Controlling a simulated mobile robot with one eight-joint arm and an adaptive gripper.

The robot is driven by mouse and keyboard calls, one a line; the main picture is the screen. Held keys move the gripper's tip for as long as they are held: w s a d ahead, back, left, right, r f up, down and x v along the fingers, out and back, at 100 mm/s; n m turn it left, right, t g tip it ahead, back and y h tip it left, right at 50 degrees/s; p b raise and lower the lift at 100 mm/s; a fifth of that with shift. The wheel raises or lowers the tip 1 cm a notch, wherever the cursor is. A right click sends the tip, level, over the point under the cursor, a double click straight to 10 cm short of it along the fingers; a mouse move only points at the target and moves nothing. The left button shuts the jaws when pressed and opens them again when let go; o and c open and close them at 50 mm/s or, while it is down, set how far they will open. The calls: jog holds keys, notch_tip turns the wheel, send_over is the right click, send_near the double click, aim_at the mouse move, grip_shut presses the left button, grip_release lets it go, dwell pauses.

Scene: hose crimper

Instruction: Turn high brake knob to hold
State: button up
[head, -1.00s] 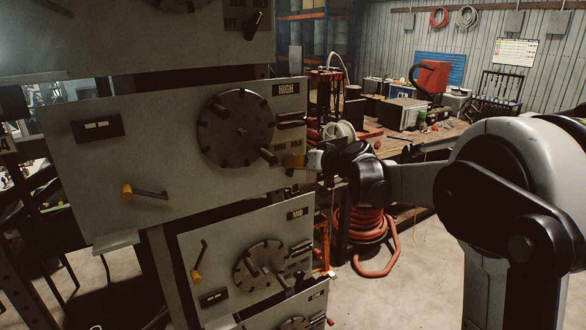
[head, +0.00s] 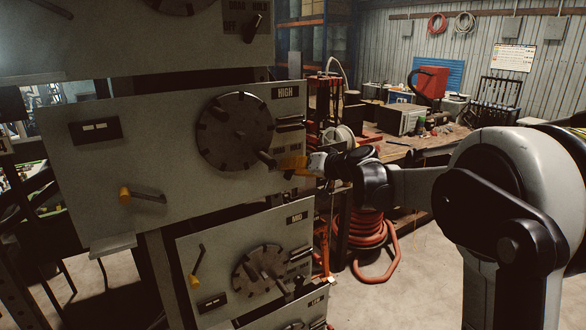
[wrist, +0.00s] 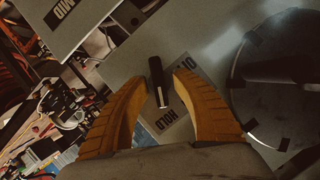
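The HIGH panel (head: 150,170) is a grey plate with a large dark dial (head: 236,131). My gripper's orange fingers (wrist: 160,80) are open, one on either side of the knob, with small gaps visible. Whether the fingertips reach past the knob's face cannot be told.
The MID panel (head: 225,290) with its own dial is below, and another panel (head: 130,40) is above. A yellow-ended lever (head: 140,195) sticks out from the HIGH panel's lower left. A cluttered workbench (head: 425,145) and a coiled red hose (head: 365,235) are behind my arm.

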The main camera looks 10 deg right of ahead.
jog(key=shift+w, duration=0.1)
jog(key=v, duration=1.2)
jog(key=shift+f, duration=0.1)
jog(key=s+a+f+g+h+b, duration=0.15)
jog(key=s+a+f+b, duration=0.25)
jog(key=s+f+b, duration=0.4)
jog(key=s+a+f+g+h+b, duration=0.1)
jog(key=s+a+f+g+b, duration=0.1)
jog(key=s+a+f+b, duration=0.5)
jog(key=s+d+f+h+b, duration=0.2)
jog(key=s+f+b, duration=0.2)
jog(key=s+f, duration=0.4)
jog(key=s+d+f+g+h+b, duration=0.1)
jog(key=s+f+b, duration=0.4)
jog(key=f, duration=1.2)
jog(key=s+d+h, duration=0.1)
jog(key=s+d, duration=0.1)
jog(key=s, duration=0.2)
jog(key=shift+s+f+n, duration=0.2)
jog(key=shift+s+n, duration=0.05)
jog(key=shift+n, duration=0.05)
